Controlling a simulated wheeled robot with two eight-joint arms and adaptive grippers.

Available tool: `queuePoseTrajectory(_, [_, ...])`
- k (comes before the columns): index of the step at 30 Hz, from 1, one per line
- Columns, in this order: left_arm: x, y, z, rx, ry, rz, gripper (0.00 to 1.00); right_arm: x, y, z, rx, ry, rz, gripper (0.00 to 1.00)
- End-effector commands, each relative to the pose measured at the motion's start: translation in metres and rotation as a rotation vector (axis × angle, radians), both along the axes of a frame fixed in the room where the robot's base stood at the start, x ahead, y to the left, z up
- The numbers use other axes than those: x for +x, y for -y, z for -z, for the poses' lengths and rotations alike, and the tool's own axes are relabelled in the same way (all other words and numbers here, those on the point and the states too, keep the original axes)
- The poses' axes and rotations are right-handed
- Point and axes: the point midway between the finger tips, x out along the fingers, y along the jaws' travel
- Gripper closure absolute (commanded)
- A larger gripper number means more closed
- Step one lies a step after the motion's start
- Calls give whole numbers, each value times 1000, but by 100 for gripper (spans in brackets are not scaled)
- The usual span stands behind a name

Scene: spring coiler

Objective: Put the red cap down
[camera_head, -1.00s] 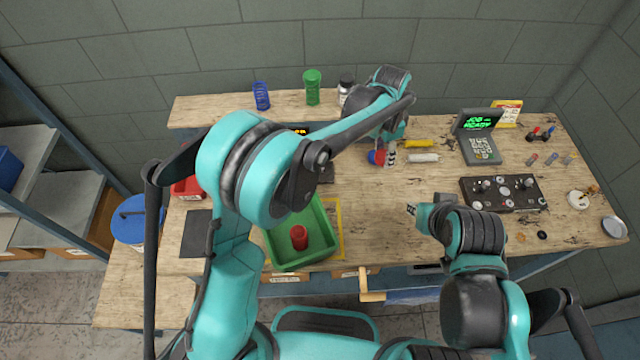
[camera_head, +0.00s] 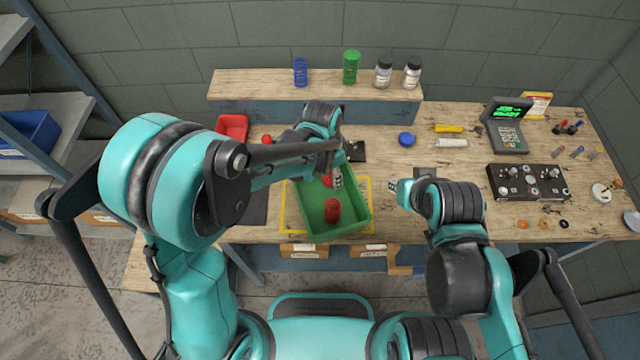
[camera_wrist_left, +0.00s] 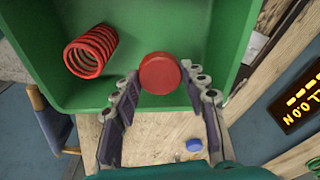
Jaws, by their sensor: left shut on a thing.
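My left gripper (camera_head: 334,179) is shut on the red cap (camera_wrist_left: 160,73), which sits between its fingertips in the left wrist view. In the head view the red cap (camera_head: 326,181) shows as a small red patch at the fingers, over the far part of the green tray (camera_head: 352,222). The tray (camera_wrist_left: 200,18) also fills the top of the wrist view. I cannot tell whether the cap touches the tray. A red spring (camera_head: 332,210) lies in the tray. My right gripper (camera_head: 398,191) is over the table right of the tray; its fingers are too small to read.
A blue cap (camera_head: 406,139) lies on the table right of my left gripper. A red bin (camera_head: 232,126) stands behind the left arm. A back shelf (camera_head: 250,82) holds springs and jars. A dark control block (camera_head: 527,182) and a display (camera_head: 508,115) stand to the right.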

Motion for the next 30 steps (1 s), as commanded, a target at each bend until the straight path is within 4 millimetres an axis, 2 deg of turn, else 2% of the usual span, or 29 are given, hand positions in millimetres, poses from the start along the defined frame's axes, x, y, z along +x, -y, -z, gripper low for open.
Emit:
queuePoseTrajectory(3, [7,-19,13,0,0,-2,85,0,0,5,0,0,0,74])
queuePoseTrajectory(6, [10,-26,17,-1,-1,-1,85,0,0,6,0,0,0,74])
queuePoseTrajectory(11, [10,-28,28,0,-1,2,85,0,0,10,0,0,0,74])
queuePoseTrajectory(17, [11,-28,57,0,-1,2,85,0,0,20,0,0,0,74])
queuePoseTrajectory(29, [10,-28,62,0,-1,2,85,0,0,23,0,0,0,74])
queuePoseTrajectory(30, [10,-28,62,0,-1,1,49,0,0,22,0,0,0,74])
